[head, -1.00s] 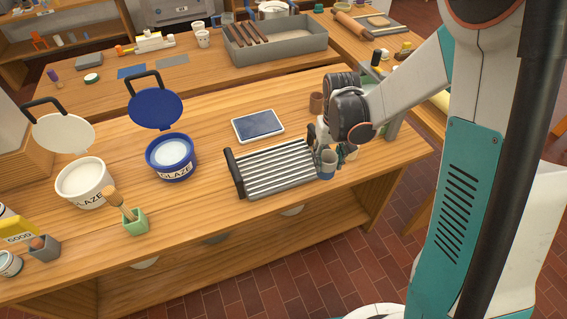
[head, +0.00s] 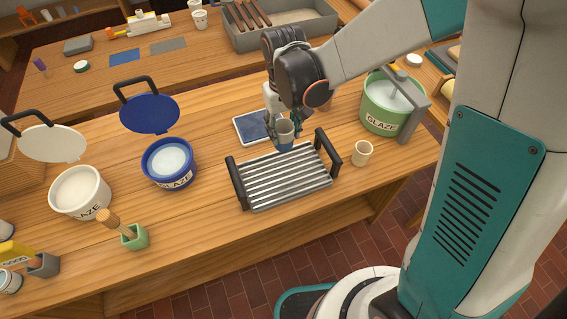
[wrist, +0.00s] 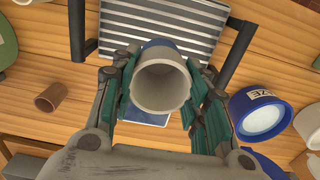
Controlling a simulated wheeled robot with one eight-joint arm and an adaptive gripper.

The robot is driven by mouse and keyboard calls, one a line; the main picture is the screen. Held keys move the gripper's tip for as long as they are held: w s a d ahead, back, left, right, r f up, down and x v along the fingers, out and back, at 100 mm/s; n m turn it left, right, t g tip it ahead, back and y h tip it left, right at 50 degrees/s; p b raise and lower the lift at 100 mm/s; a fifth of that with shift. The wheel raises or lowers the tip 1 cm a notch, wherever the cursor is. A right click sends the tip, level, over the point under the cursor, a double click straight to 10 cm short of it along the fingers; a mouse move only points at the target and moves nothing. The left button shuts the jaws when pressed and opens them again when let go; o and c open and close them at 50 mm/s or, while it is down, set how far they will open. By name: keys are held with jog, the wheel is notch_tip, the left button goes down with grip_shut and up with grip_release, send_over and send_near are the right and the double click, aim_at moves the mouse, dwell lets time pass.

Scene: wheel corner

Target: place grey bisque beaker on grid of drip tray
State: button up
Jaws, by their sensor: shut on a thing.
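The grey bisque beaker (head: 284,132) is held upright in my gripper (head: 284,128), with a blue lower part showing. In the wrist view the beaker (wrist: 161,82) sits between my gripper's two green-padded fingers (wrist: 161,92), its open mouth facing the camera. The drip tray (head: 288,178) is a ribbed metal grid with a black handle at each end, on the wooden table. The beaker is above the tray's far edge in the head view, and it appears apart from the grid. The tray's grid (wrist: 160,22) shows beyond the beaker in the wrist view.
A cream cup (head: 361,153) stands right of the tray, near a green glaze bucket (head: 392,105). A blue glaze bucket (head: 169,165) stands to the left. A brown cup (wrist: 50,97) shows in the wrist view. The grid is clear.

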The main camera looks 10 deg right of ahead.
notch_tip(320, 180, down, 15)
jog(key=b, duration=0.8)
jog(key=shift+r+b, duration=0.2)
jog(key=shift+b, duration=0.2)
jog(key=shift+f, duration=0.2)
jog(key=o, duration=1)
jog(key=shift+o, duration=0.2)
jog(key=shift+r, duration=0.15)
notch_tip(320, 180, up, 12)
jog(key=p, duration=0.3)
jog(key=shift+r+p, duration=0.1)
jog(key=shift+p, duration=0.3)
